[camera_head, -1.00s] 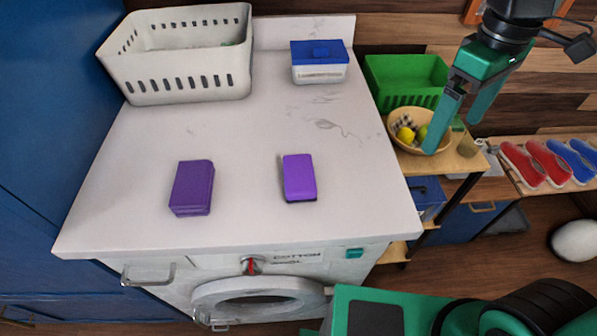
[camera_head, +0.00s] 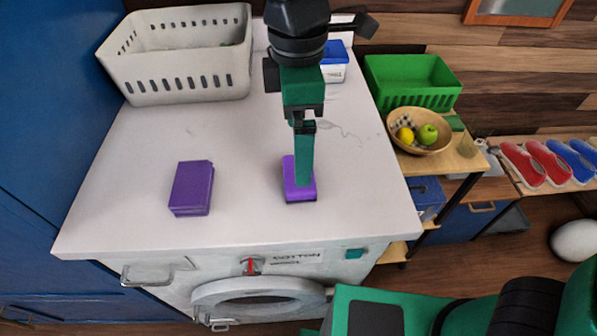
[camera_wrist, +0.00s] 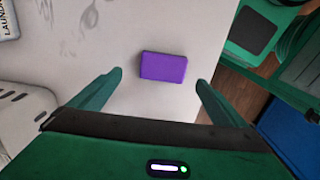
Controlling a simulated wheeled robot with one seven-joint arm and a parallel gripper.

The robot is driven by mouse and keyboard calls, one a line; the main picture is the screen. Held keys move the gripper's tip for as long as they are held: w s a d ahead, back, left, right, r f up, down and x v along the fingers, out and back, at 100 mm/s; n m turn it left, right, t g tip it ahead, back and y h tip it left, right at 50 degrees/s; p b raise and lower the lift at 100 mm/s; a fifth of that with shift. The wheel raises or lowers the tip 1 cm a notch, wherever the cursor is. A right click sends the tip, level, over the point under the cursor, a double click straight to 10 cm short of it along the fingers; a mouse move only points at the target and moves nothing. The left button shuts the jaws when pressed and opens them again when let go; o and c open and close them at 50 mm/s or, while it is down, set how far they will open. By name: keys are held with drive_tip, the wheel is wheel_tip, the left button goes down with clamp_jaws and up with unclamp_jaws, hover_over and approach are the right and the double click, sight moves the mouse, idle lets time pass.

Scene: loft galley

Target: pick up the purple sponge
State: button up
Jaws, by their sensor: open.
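Two purple blocks lie on the white top of the washing machine. The brighter one, a purple sponge with a dark underside (camera_head: 290,183), is at the right, and it also shows in the wrist view (camera_wrist: 163,66). The darker purple block (camera_head: 191,188) lies to its left. My gripper (camera_head: 304,184) points down over the brighter sponge and hides part of it. In the wrist view my gripper (camera_wrist: 159,77) is open, with the sponge between and slightly beyond the two fingertips. Clear gaps show on both sides. I cannot tell its exact height above the top.
A white slotted basket (camera_head: 190,85) stands at the back left. A blue-lidded tub (camera_head: 334,72) at the back is partly hidden by my arm. A green crate (camera_head: 412,84) and a fruit bowl (camera_head: 419,146) stand on a shelf to the right. The top around the blocks is clear.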

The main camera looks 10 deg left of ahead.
drive_tip(key=shift+s+d+f, duration=0.1)
drive_tip(key=shift+s+f, duration=0.1)
drive_tip(key=shift+f, duration=1.45)
drive_tip(key=shift+s+f, duration=0.15)
drive_tip(key=shift+f, duration=1.45)
drive_tip(key=shift+c, duration=0.7)
drive_tip(key=c, duration=1)
